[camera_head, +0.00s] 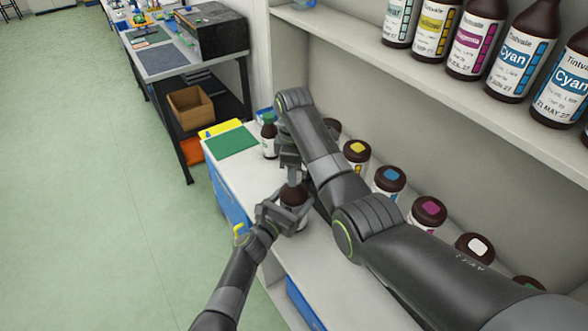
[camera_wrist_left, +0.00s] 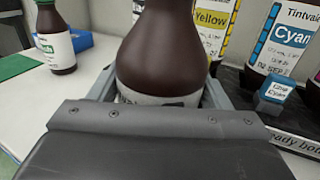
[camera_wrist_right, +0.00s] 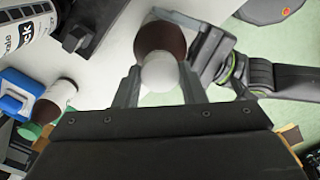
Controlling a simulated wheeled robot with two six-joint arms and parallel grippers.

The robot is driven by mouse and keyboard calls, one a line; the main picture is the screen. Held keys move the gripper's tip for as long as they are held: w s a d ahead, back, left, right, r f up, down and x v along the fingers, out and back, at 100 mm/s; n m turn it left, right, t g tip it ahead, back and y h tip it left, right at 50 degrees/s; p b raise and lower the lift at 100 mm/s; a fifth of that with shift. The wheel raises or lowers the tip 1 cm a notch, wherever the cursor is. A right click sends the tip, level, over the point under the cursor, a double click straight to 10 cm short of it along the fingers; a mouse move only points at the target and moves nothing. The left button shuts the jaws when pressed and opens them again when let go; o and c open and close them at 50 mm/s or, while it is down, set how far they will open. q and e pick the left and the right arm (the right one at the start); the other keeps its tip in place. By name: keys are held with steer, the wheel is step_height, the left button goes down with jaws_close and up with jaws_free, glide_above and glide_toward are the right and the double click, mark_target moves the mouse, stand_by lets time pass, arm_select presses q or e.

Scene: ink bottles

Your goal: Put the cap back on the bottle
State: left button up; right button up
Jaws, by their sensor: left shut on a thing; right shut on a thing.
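A brown bottle (camera_head: 293,193) stands over the white worktop in the head view. My left gripper (camera_head: 283,214) is shut around its body. In the left wrist view the bottle (camera_wrist_left: 165,50) is upright between the fingers (camera_wrist_left: 160,98), its neck beyond the top edge. My right gripper (camera_head: 293,174) points down over the bottle. In the right wrist view a white round cap (camera_wrist_right: 160,73) is between its fingers (camera_wrist_right: 158,88), with the brown bottle (camera_wrist_right: 158,38) behind it. The cap overlaps the bottle's top there; I cannot tell whether they touch.
A green-capped bottle (camera_head: 269,137) stands near a green mat (camera_head: 232,141). Several bottles with coloured caps, such as a yellow one (camera_head: 357,150), line the right. A shelf (camera_head: 420,75) with large ink bottles is above. A blue box (camera_wrist_left: 81,40) is behind the green-labelled bottle.

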steer(key=m, duration=2.9)
steer(key=o, duration=1.1)
steer(key=shift+f, duration=0.1)
steer(key=shift+o, duration=0.2)
